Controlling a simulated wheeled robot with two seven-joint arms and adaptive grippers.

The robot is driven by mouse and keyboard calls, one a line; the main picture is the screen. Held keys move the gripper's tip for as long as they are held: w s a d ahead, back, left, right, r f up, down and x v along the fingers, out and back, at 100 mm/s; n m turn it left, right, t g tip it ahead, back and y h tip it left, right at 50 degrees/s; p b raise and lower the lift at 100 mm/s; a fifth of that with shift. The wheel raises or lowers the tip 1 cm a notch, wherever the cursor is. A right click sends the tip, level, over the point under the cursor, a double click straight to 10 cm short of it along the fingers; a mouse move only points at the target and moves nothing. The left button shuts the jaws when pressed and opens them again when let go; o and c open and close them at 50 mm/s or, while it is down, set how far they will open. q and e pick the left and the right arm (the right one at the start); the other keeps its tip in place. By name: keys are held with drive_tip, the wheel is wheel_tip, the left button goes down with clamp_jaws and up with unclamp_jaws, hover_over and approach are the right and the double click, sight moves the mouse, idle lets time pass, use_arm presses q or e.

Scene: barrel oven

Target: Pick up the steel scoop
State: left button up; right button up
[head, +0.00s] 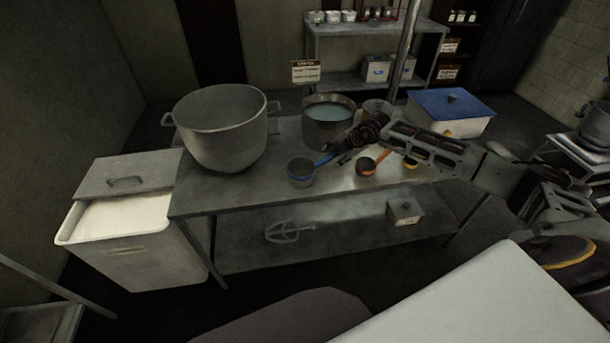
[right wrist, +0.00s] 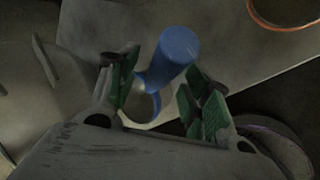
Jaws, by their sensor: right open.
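The steel scoop (head: 301,173) is a round grey cup with a blue handle (head: 325,158). It is at the front of the metal table, left of my right gripper (head: 345,148). In the right wrist view the blue handle (right wrist: 178,52) reaches into the space between the green finger pads of my right gripper (right wrist: 163,98). The fingers are apart, with dark gaps beside the handle, so they do not hold it. The gripper's palm hides part of the wrist view. My left gripper is not in view.
A second scoop with an orange handle (head: 366,166) lies just right of the steel scoop. A large grey pot (head: 222,125), a pot of bluish liquid (head: 328,112) and a blue-lidded box (head: 450,108) stand around. A white bin (head: 125,235) is left of the table (head: 230,192).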

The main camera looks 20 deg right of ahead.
drive_tip(key=shift+x, duration=1.2)
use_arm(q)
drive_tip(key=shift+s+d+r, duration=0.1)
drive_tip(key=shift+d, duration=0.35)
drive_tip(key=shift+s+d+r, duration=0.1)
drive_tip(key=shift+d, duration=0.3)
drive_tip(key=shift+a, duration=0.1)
